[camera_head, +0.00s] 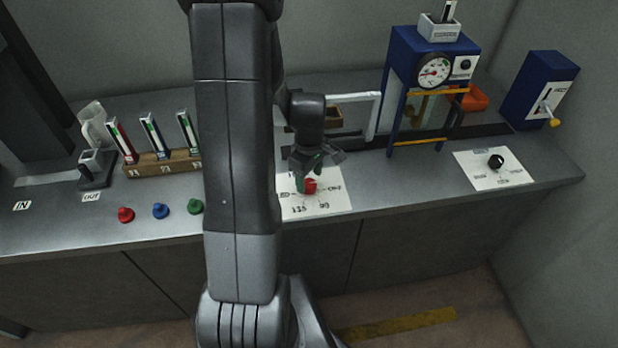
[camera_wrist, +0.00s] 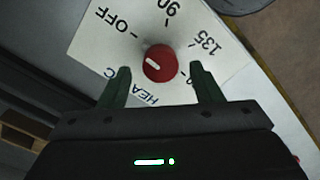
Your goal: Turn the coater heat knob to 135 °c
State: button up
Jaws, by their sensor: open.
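The red heat knob (camera_wrist: 160,62) sits on a white dial sheet (camera_wrist: 88,45) marked OFF, 90 and 135, with another label partly hidden by a finger. A short white mark shows on the left part of the knob's face; I cannot tell exactly which label it points to. My gripper (camera_wrist: 160,78) is open, its two dark green fingers on either side of the knob's near edge, with gaps at both sides. In the head view, my gripper (camera_head: 318,163) is just above the red knob (camera_head: 310,186), partly covering the dial sheet (camera_head: 338,204).
Red (camera_head: 126,215), blue (camera_head: 160,211) and green (camera_head: 195,206) knobs stand left along the counter's front. Behind them is a wooden rack (camera_head: 160,168) with sample holders. A blue press (camera_head: 398,95) stands right; a black knob (camera_head: 496,162) sits on another sheet.

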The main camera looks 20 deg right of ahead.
jog(key=shift+f, duration=0.85)
jog(key=c, duration=1)
